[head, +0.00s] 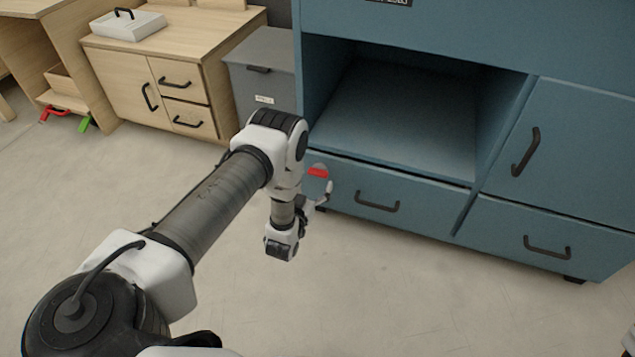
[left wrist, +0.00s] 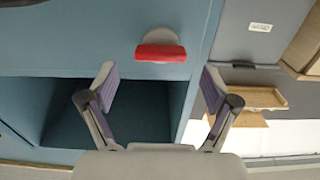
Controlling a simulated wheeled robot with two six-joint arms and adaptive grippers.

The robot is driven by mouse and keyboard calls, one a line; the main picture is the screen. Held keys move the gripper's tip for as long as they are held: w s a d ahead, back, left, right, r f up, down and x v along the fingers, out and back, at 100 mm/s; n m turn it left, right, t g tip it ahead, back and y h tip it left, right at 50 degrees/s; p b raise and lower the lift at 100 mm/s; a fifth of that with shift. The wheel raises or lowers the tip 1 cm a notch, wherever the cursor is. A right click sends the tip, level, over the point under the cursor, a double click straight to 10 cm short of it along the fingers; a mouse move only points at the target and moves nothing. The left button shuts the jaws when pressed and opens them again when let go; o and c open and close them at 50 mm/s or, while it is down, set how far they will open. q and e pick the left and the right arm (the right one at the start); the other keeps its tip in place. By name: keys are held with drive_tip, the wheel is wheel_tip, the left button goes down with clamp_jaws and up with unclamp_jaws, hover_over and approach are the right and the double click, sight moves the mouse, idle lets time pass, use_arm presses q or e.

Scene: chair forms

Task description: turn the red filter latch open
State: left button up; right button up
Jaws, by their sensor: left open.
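The red filter latch (head: 318,172) is a short red bar on a round grey base, on the blue cabinet's front at the lower left. In the left wrist view the red latch (left wrist: 161,53) lies nearly level across the picture. My left gripper (head: 325,194) is close by the latch in the head view, its fingers partly hidden by the wrist. In the left wrist view my left gripper (left wrist: 160,76) is open and empty, with its two fingers apart and the latch between and beyond their tips. I see no contact. My right gripper is not in view.
The blue cabinet (head: 405,28) has an open bay above the latch and dark drawer handles (head: 377,201) to the right. A grey bin (head: 262,75) and a wooden cabinet (head: 125,65) stand to the left. The floor in front is clear.

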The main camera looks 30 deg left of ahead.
sight(316, 175)
use_arm(q)
drive_tip(key=b+x, duration=0.1)
drive_tip(key=x, duration=0.1)
drive_tip(key=shift+w+a+f, duration=0.15)
drive_tip(key=shift+w, duration=0.2)
drive_tip(key=shift+w+a, duration=0.1)
drive_tip(key=shift+w, duration=0.2)
drive_tip(key=c, duration=1.2)
drive_tip(key=shift+o, duration=0.3)
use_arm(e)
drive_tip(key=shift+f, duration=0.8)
